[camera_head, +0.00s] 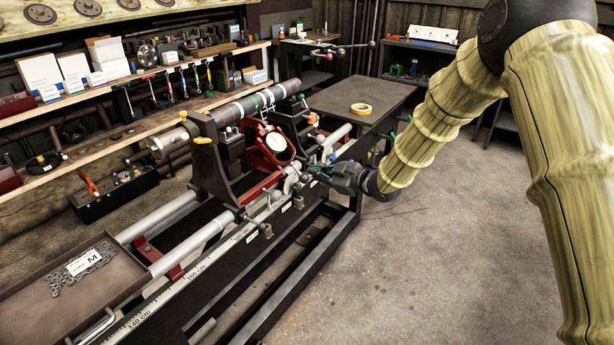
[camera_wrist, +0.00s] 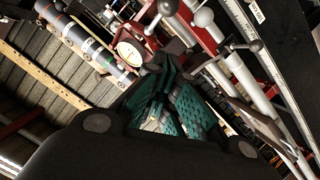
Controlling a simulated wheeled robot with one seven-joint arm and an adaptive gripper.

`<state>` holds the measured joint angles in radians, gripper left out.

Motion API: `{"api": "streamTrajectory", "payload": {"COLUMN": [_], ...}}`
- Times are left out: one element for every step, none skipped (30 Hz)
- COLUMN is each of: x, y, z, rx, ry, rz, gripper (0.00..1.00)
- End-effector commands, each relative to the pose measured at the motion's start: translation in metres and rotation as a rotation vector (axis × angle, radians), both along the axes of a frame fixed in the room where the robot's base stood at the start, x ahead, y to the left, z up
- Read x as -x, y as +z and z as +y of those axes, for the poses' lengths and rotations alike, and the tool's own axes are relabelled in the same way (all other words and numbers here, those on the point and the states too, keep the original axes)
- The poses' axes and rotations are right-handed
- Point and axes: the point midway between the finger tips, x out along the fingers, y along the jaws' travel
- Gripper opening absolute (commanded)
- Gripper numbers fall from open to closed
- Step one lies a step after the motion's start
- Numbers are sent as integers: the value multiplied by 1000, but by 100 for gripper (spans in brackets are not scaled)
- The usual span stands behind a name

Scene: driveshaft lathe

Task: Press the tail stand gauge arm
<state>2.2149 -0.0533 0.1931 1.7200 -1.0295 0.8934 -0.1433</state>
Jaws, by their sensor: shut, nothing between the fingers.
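The tail stand gauge (camera_head: 276,141) has a round white dial in a red housing and sits on the lathe below the driveshaft. In the wrist view the gauge dial (camera_wrist: 130,52) shows just beyond my fingers. My gripper (camera_head: 318,172) is shut and empty, with its green-padded fingers together, close to the right of the gauge. The shut fingers also show in the wrist view (camera_wrist: 165,105). I cannot tell whether the fingertips touch the gauge or its arm. The gauge arm itself is hard to make out among the red parts and ball-ended levers.
The grey driveshaft (camera_head: 243,108) lies along the lathe above the gauge. Ball-ended levers (camera_wrist: 203,17) stand close to my fingers. A tray of chain links (camera_head: 45,282) is at the front left. A side table (camera_head: 385,92) bears a yellow tape roll. The floor at right is clear.

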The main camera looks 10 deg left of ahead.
Motion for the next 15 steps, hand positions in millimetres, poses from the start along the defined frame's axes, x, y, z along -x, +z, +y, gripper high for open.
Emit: {"api": "streamTrajectory", "payload": {"x": [4,6,9,10,12,13,14,15,16,16,17,17,17,17,17], "y": [1,2,3,4,5,6,6,7,7,7,8,8,8,8,8], "z": [-5,-8,-12,-14,-16,-18,-20,-21,-22,-23,-23,-23,-23,-23,-23], "rx": [-1,0,0,0,0,-1,-1,-1,-1,-1,-1,-1,-1,-2,-2], "ry": [0,1,2,1,1,0,2,2,2,2,2,2,2,3,3], "rz": [0,-1,-1,-1,-1,0,0,0,0,0,-1,-1,-1,-1,-1], "gripper": [0,0,0,0,0,0,0,0,0,0,0,0,0,0,0]}}
